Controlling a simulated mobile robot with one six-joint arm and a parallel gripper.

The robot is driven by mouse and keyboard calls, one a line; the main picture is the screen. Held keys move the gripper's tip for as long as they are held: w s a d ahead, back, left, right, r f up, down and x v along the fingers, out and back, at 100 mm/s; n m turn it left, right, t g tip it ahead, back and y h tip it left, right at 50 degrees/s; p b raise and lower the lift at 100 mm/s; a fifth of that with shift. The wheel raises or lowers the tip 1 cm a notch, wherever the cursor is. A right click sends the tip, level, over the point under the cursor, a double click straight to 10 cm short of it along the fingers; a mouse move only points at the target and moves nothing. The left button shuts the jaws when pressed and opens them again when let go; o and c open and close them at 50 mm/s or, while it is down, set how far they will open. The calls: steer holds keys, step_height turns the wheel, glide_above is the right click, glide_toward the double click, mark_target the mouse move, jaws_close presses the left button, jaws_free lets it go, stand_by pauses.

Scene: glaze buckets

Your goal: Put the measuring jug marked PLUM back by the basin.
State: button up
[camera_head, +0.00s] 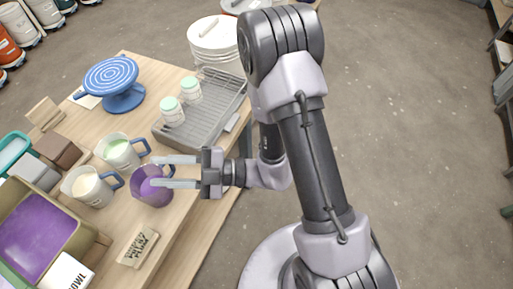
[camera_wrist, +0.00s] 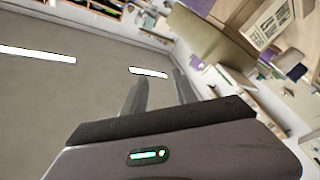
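The purple jug (camera_head: 150,196) stands upright near the table's front edge, with purple inside; I cannot read a mark on it. My gripper (camera_head: 163,172) reaches in from the right, its two fingers apart and overlapping the jug's rim and handle side in the head view. I cannot tell whether they touch it. The fingers are also apart in the wrist view (camera_wrist: 160,92), with no jug seen between them. The basin (camera_head: 88,240) holds purple glaze at the lower left, left of the jug.
A cream-filled jug (camera_head: 92,190) and a green-filled jug (camera_head: 121,154) stand close by. A lettered block (camera_head: 138,248) lies in front. A grey tray (camera_head: 205,118) with two small jars and a blue turntable (camera_head: 113,78) are further back.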

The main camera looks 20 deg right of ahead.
steer(key=s+r+n+g+h, duration=0.1)
steer(key=s+r+n+g, duration=0.55)
steer(key=n, duration=0.55)
steer(key=s+d+f+n+g+h, duration=0.15)
steer(key=s+d+n+h, duration=0.55)
steer(key=n, duration=0.9)
steer(key=w+d+r+n+t+h, duration=0.3)
steer(key=d+n+t+h, duration=0.2)
steer(key=d+n, duration=0.2)
steer(key=w+d+r+n+t+h, duration=0.2)
steer(key=w+d+n+t+h, duration=0.1)
steer(key=d+n, duration=0.4)
steer(key=shift+r+n+t+h, duration=0.4)
steer(key=shift+n+t+h, duration=0.3)
steer(key=shift+t+h, duration=0.3)
steer(key=shift+w, duration=0.1)
